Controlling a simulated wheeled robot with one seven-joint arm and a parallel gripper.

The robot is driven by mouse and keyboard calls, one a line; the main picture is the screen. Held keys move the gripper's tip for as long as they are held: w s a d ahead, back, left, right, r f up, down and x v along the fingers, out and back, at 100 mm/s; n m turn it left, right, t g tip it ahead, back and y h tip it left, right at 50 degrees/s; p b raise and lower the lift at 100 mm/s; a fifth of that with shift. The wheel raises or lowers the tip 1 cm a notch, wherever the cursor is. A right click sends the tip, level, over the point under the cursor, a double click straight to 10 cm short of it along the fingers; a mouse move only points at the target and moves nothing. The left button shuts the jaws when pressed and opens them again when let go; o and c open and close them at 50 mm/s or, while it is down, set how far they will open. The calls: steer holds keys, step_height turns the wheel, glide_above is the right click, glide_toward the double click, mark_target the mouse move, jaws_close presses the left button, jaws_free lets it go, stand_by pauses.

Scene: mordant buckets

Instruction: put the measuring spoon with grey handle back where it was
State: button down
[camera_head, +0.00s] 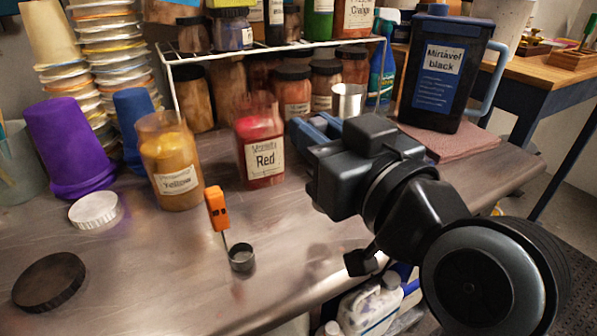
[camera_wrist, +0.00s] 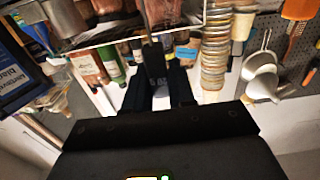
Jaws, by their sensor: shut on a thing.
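My gripper (camera_head: 312,128) is shut above the right part of the metal table. In the wrist view, my gripper (camera_wrist: 160,92) has the grey handle of the measuring spoon (camera_wrist: 158,82) between its dark fingers. A thin stem runs up from the handle to a metal cup at the top edge of that view. In the head view, a metal cup (camera_head: 349,101) shows just behind my gripper and seems to be the spoon's; the handle is hidden there. Another measuring spoon, with an orange handle (camera_head: 217,208), has its small dark cup on the table, handle up.
The yellow jar (camera_head: 170,165) and red jar (camera_head: 259,145) stand left of my gripper. A wire shelf (camera_head: 270,50) with jars is behind, and a black jug (camera_head: 445,75) at right. A white lid (camera_head: 95,210) and dark lid (camera_head: 49,281) lie left. The front middle is clear.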

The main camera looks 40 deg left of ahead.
steer(key=shift+s+a+f, duration=0.2)
steer(key=shift+a+f, duration=0.1)
steer(key=shift+f, duration=0.6)
steer(key=shift+s+a+f, duration=0.2)
steer(key=shift+a+f, duration=0.15)
steer(key=shift+f, duration=0.55)
steer(key=shift+s+a+f, duration=0.2)
steer(key=shift+a+f, duration=0.1)
steer(key=shift+f, duration=0.6)
steer(key=shift+f+b, duration=0.1)
steer(key=shift+b, duration=0.25)
steer(key=c, duration=1)
jaws_free()
steer(key=shift+o, duration=0.2)
steer(key=v, duration=1.2)
